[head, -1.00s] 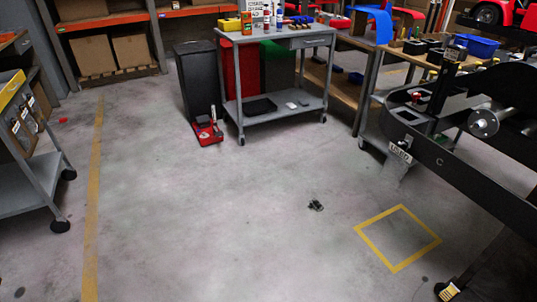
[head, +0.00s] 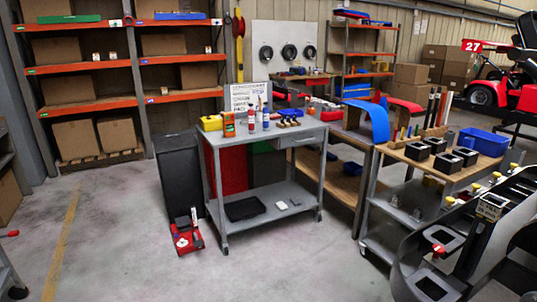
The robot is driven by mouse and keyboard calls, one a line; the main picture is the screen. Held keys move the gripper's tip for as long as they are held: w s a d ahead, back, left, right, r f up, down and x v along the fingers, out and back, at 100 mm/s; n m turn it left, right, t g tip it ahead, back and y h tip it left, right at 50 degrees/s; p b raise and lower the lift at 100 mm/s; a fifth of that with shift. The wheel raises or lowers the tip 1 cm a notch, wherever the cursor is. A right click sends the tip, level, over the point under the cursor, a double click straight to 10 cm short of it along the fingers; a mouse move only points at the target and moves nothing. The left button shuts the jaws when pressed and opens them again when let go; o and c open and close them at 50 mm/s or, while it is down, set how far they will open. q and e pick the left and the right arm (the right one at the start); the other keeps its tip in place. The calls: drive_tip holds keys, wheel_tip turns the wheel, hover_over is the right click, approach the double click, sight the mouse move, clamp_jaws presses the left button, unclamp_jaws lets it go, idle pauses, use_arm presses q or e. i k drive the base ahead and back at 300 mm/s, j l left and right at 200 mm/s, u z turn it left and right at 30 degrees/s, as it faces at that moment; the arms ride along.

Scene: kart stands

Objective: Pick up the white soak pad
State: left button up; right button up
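On the lower shelf of the grey cart (head: 265,212) lie two small pale flat pieces. The whiter one (head: 281,206) is left of a smaller greyish one (head: 295,202). The whiter one could be the white soak pad, but it is too small to tell for sure. A black tray (head: 245,208) lies to their left on the same shelf. Neither of my grippers is in view.
A workbench (head: 440,168) and dark kart frame (head: 470,235) fill the right. The floor in front is clear.

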sight(281, 206)
drive_tip(key=i+j+u, duration=0.1)
drive_tip(key=i, duration=0.85)
drive_tip(key=i+j+u, duration=0.1)
drive_tip(key=i+j, duration=0.15)
drive_tip(key=i, duration=0.75)
